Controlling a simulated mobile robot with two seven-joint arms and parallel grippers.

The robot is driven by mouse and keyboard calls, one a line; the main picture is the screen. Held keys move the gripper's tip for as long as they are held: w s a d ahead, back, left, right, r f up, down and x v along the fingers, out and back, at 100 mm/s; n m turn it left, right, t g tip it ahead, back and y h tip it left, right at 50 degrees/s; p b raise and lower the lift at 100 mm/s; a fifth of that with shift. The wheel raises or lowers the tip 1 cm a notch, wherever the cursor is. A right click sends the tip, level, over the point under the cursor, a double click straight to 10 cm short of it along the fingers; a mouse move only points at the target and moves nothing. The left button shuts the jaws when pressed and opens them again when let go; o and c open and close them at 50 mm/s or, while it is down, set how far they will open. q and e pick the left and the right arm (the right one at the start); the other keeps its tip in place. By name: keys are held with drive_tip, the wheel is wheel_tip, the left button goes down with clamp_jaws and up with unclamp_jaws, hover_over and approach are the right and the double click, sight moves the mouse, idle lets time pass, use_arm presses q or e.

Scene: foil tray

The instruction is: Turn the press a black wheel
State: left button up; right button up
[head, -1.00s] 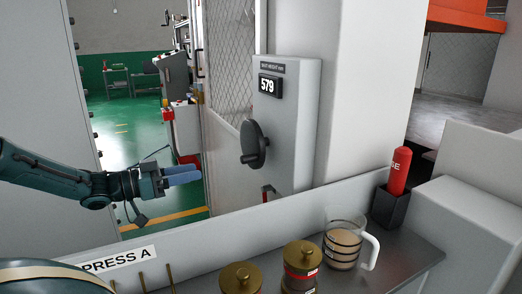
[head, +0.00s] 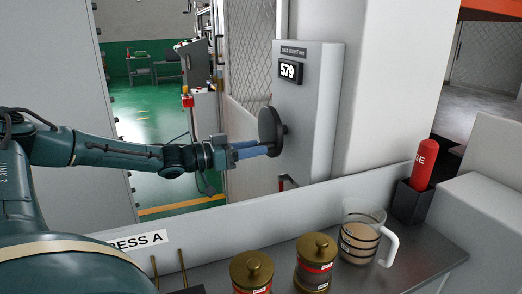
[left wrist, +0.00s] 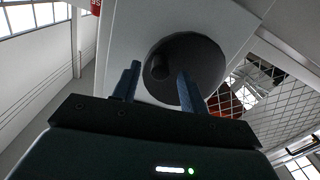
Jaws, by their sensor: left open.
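I cannot tell whether the fingers touch the knob. In the head view the knob is hidden by the fingers. My right gripper is not in view.
A low wall with a "PRESS A" label (head: 140,240) runs below the arm. A mesh panel (head: 250,55) stands behind the wheel.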

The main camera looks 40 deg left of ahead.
sight(269, 132)
use_arm(q)
drive_tip(key=shift+b+x, duration=0.8)
drive_tip(key=shift+x, duration=0.45)
clamp_jaws()
